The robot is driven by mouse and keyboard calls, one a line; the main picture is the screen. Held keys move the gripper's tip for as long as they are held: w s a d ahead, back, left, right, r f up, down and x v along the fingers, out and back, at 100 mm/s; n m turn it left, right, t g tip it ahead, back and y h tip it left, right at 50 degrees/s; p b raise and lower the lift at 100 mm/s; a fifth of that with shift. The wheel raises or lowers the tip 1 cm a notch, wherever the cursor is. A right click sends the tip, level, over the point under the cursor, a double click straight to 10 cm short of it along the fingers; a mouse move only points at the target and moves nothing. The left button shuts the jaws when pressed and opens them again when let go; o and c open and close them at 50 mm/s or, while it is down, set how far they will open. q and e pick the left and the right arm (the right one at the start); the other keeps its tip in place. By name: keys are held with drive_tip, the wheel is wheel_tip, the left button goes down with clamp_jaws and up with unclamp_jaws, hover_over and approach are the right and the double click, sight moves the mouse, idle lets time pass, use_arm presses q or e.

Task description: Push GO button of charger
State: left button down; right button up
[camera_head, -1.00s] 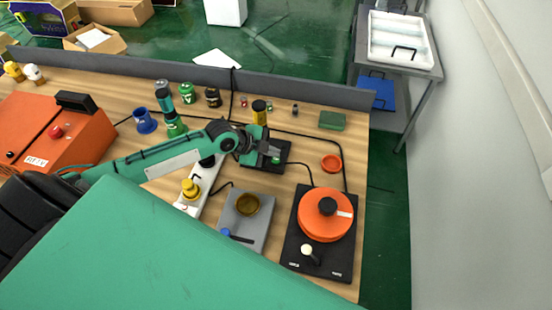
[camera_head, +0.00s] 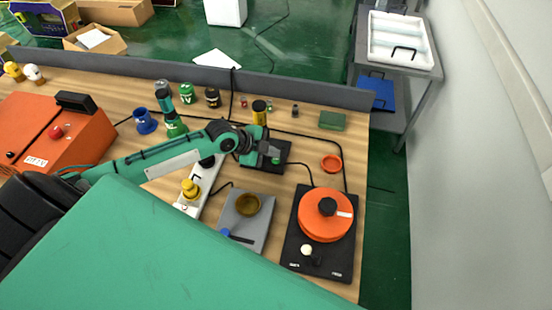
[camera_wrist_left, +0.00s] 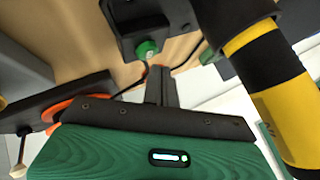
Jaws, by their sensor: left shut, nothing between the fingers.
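The charger (camera_head: 285,150) is a black box on the table in the head view, partly hidden behind my left gripper. Its green button (camera_head: 275,160) shows just beside the fingertips. In the left wrist view the green button (camera_wrist_left: 146,49) sits on the black charger box (camera_wrist_left: 150,14). A yellow and black cylinder (camera_head: 260,114) stands at the charger's back; it is large at right in the wrist view (camera_wrist_left: 270,75). My left gripper (camera_head: 270,155) is shut and empty, close to the button. I cannot tell whether it touches it. My right gripper is not in view.
An orange round device (camera_head: 325,222) on a black base stands to the right. A grey plate with a brass bowl (camera_head: 248,205) and a white stand with a yellow knob (camera_head: 190,188) lie in front. Black cables cross the table. A low grey partition (camera_head: 300,91) edges the back.

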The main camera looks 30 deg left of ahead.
use_arm(q)
drive_tip(key=shift+f, duration=0.1)
idle(0.4)
drive_tip(key=shift+f, duration=0.3)
drive_tip(key=shift+f+b, duration=0.45)
drive_tip(key=shift+b, duration=0.1)
idle(0.5)
idle(0.3)
drive_tip(key=shift+r+p, duration=0.7)
drive_tip(key=shift+r, duration=0.1)
drive_tip(key=shift+r, duration=0.15)
